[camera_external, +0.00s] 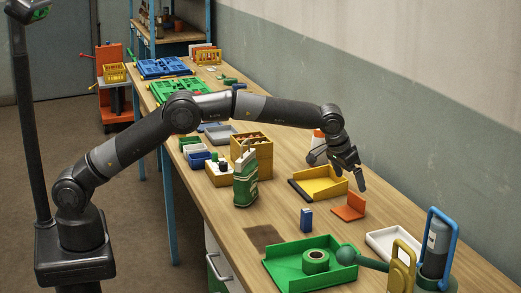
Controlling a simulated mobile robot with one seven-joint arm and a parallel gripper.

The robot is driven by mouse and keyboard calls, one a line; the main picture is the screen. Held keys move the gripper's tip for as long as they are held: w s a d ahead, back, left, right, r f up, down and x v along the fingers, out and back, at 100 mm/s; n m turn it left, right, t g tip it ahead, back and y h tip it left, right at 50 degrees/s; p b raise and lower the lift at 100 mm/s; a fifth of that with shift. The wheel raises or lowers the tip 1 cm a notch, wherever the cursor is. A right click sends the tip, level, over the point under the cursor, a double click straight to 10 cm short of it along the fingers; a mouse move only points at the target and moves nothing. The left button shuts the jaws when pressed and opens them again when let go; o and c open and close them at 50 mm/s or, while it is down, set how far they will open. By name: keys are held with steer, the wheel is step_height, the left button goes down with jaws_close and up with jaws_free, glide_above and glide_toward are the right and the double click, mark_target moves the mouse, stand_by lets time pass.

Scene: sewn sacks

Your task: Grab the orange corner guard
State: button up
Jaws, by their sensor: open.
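The orange corner guard (349,208) stands on the wooden workbench, right of the middle, with one upright face and one flat face on the wood. My gripper (360,182) is open and hangs just above and slightly right of the corner guard, fingers pointing down. The fingers look apart from the guard, and nothing shows between them. The exact gap between fingers and guard is hard to tell from this single view.
A yellow tray (322,194) sits behind the guard. A green tray (283,275) with green tape (315,261) and a white tray (382,243) lie nearer. A green-white sack (246,180) stands further left.

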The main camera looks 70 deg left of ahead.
mark_target(355, 199)
steer(key=x, duration=0.9)
steer(key=shift+s+f, duration=0.1)
steer(key=shift+f, duration=0.15)
steer(key=shift+c, duration=0.2)
steer(key=c, duration=0.9)
steer(key=shift+o, duration=0.2)
steer(key=shift+r, duration=0.1)
